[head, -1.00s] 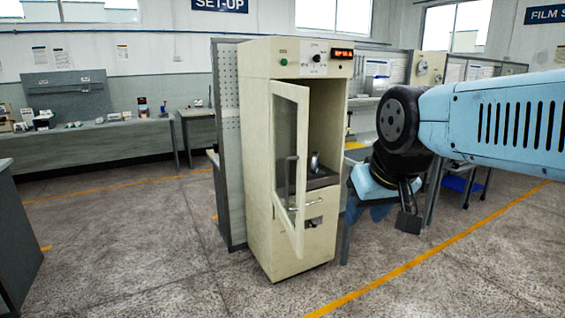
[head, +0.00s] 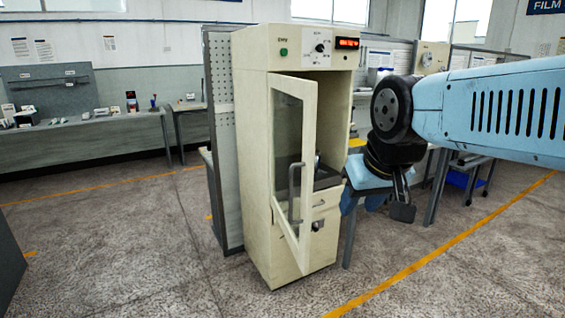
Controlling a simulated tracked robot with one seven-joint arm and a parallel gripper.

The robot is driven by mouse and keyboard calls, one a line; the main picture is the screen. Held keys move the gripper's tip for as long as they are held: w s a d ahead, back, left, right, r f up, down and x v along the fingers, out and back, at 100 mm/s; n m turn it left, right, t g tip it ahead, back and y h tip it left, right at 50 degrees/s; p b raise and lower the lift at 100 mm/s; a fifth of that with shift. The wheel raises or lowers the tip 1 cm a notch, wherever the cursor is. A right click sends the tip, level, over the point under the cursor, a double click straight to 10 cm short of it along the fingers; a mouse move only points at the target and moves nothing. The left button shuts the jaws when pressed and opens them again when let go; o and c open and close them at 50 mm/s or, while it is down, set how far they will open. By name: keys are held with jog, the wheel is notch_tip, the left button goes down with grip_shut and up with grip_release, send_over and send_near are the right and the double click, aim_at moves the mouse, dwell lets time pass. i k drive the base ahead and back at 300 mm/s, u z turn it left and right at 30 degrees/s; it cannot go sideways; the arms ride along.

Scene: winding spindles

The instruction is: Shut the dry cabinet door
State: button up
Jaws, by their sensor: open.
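The dry cabinet (head: 251,160) is a tall cream cabinet in the middle of the head view, with a red display at its top right. Its glazed door (head: 308,130) is hinged on the left and stands open toward me. A grey bar handle (head: 292,192) is on the door. A small dark item sits on the shelf inside, partly hidden by the door. My gripper (head: 402,212) hangs to the right of the cabinet, pointing down, clear of the door. It is small in view; its jaws are open and nothing shows between them.
A drawer front (head: 325,203) is below the door opening. A grey pegboard panel (head: 222,120) stands against the cabinet's left side. A blue-topped stand (head: 366,174) is close on its right. The floor (head: 140,255) in front is clear.

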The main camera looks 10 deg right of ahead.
aim_at(306, 90)
jog(key=u, duration=0.15)
jog(key=i, duration=0.45)
jog(key=z, duration=0.7)
jog(key=k, duration=0.55)
jog(key=u, duration=0.55)
jog(key=i, duration=0.5)
jog(key=z, duration=0.05)
